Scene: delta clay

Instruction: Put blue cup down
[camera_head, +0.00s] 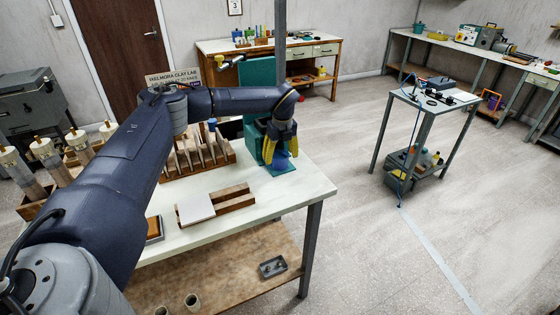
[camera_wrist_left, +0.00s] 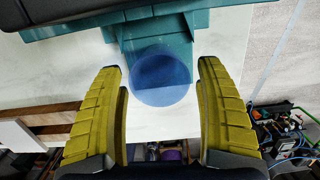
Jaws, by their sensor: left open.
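The blue cup (camera_wrist_left: 160,78) is between the two yellow fingers of my left gripper (camera_wrist_left: 160,108) in the left wrist view, with a gap on either side. In the head view the cup (camera_head: 281,161) is partly hidden by my left gripper (camera_head: 283,145). It is at a teal fixture (camera_head: 256,82) near the right end of the white table. The fingers are open around the cup. The teal base (camera_wrist_left: 185,45) lies behind and under the cup in the wrist view. My right gripper is not in view.
A wooden rack of tools (camera_head: 190,160) stands left of my gripper. A wooden block with a pale tile (camera_head: 198,207) lies nearer the front. The white table top (camera_head: 290,190) is clear around its right front corner. A small cart (camera_head: 430,105) stands apart to the right.

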